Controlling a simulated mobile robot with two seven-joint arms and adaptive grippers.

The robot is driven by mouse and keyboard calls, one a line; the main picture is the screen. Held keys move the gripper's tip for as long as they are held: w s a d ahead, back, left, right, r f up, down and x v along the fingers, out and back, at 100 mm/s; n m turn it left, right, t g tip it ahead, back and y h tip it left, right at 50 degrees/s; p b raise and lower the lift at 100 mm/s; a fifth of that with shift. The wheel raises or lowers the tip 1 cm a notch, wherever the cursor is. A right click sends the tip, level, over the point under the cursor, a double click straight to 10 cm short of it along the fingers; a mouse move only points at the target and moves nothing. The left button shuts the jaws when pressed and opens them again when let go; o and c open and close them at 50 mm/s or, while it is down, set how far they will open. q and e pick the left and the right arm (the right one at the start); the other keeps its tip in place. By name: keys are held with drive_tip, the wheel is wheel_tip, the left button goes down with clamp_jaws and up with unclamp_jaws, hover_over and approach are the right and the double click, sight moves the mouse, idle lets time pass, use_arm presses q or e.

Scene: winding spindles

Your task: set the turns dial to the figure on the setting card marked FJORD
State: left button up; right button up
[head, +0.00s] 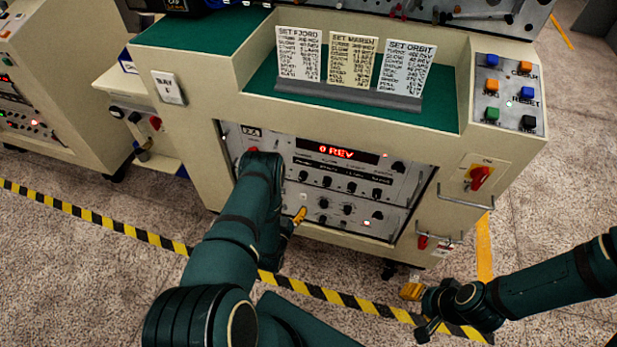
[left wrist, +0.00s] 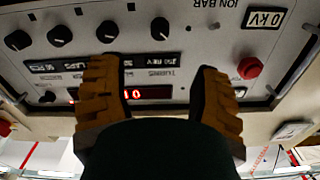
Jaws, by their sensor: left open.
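The FJORD setting card (head: 298,54) is the leftmost of three cards standing above the panel; its lines of figures are too small to read surely. The red display (head: 342,152) reads 0 REV. My left gripper (head: 298,215) is mostly behind its own arm, before the panel's left part. In the left wrist view, upside down, its yellow fingers (left wrist: 152,80) are open and empty. A black dial (left wrist: 160,28), seemingly the turns dial beside the TURNS label, lies beyond the gap, apart from both fingers. My right gripper (head: 423,308) is low at the right, away from the panel; its opening is unclear.
Other black dials (left wrist: 107,31) sit beside it in a row. A red button (left wrist: 250,67) is near the right finger in the left wrist view. A red rotary switch (head: 479,177), a coloured button box (head: 508,95) and a protruding handle (head: 464,197) are at the right.

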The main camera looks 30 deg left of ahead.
sight(302, 179)
use_arm(q)
drive_tip(key=b+x, duration=0.2)
drive_tip(key=x, duration=1)
drive_tip(key=shift+w+b, duration=0.35)
clamp_jaws()
